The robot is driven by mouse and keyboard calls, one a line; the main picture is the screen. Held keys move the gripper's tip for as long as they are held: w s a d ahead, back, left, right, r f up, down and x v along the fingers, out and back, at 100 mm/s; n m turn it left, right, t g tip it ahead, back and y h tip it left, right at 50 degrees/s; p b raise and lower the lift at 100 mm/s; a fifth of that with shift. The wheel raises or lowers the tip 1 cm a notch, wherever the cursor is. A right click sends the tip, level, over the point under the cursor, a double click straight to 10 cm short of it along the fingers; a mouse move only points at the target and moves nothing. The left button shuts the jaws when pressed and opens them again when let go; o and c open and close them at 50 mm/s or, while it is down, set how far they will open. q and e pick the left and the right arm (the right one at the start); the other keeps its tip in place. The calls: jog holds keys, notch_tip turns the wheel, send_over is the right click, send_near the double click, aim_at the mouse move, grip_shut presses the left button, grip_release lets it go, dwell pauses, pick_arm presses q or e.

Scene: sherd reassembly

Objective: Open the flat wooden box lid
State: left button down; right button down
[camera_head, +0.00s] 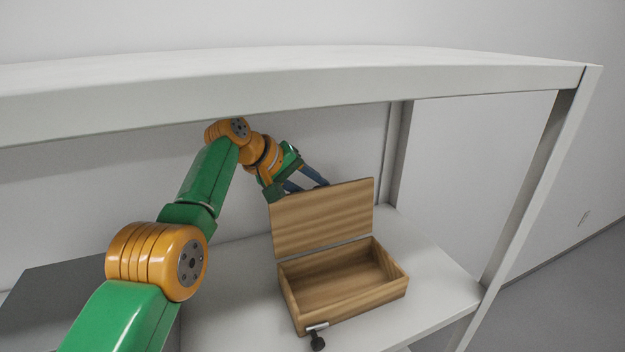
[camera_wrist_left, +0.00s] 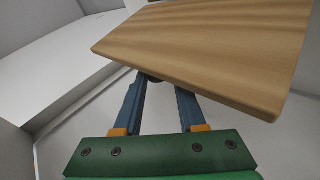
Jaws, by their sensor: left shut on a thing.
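The flat wooden box (camera_head: 345,290) stands on the shelf with its empty inside showing. Its lid (camera_head: 322,218) is raised and stands close to upright along the box's back edge. My left gripper (camera_head: 316,182) is behind the lid at its upper edge, and the lid hides the fingertips in the head view. In the left wrist view the lid (camera_wrist_left: 215,45) spans the top, and the fingers of my left gripper (camera_wrist_left: 155,80) reach to its edge, with a small dark part between them. The gripper is shut on the lid. My right gripper is not in view.
The box stands on a white shelf board (camera_head: 235,300) under a white upper board (camera_head: 300,80), with a post (camera_head: 540,180) at the right. A grey block (camera_head: 60,290) is at left.

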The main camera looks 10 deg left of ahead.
pick_arm(q)
jog(key=shift+w+a+f, duration=0.1)
jog(key=shift+f, duration=0.35)
jog(key=c, duration=0.7)
grip_release()
jog(key=shift+o, duration=1)
jog(key=shift+w+a, duration=0.1)
jog(key=shift+w, duration=0.05)
jog(key=b+v, duration=0.3)
jog(key=v, duration=0.4)
